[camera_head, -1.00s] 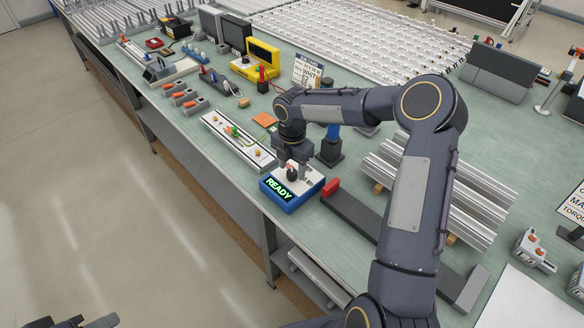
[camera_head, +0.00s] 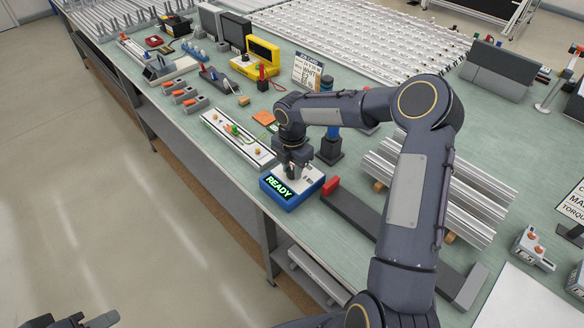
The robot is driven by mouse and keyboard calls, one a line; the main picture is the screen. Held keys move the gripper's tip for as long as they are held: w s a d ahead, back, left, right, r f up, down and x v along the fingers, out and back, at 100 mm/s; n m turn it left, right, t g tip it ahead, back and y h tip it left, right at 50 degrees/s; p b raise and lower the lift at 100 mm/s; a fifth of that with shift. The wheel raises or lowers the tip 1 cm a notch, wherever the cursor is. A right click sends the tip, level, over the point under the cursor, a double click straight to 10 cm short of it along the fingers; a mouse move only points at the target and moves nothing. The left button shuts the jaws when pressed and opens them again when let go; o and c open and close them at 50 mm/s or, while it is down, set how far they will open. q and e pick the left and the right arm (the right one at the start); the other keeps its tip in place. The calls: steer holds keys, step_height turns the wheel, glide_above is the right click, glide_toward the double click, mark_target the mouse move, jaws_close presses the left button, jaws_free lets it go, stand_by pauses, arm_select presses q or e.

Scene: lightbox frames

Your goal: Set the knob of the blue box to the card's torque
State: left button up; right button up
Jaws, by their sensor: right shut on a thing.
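The blue box (camera_head: 290,202) stands near the table's front edge, with a white top and a green lit display reading READY (camera_head: 279,187). My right gripper (camera_head: 292,174) points down onto its top and is shut on the knob, which the fingers mostly hide. A job card (camera_head: 307,70) stands farther back; its text is too small to read. Another card with the word TORQUE (camera_head: 573,205) is cut off at the right edge. My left gripper (camera_head: 88,322) shows only in part at the bottom left, away from the table, and its fingers are unclear.
A dark bar with a red end (camera_head: 350,212) lies just right of the box. Aluminium profiles (camera_head: 470,205) lie beyond it. A white board with small parts (camera_head: 237,140) is left of the box. A dark post (camera_head: 330,150) stands close behind.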

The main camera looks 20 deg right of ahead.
steer(key=shift+m, duration=0.3)
steer(key=m+b, duration=0.2)
steer(key=m, duration=0.1)
steer(key=shift+m, duration=0.4)
steer(key=m+b, duration=0.2)
steer(key=m, duration=0.3)
steer(key=shift+m, duration=0.3)
steer(key=m+b, duration=0.1)
steer(key=m, duration=0.4)
steer(key=m+b, duration=0.1)
steer(key=m, duration=0.4)
steer(key=shift+m, duration=0.3)
steer(key=o, duration=1)
steer(key=shift+c, duration=0.2)
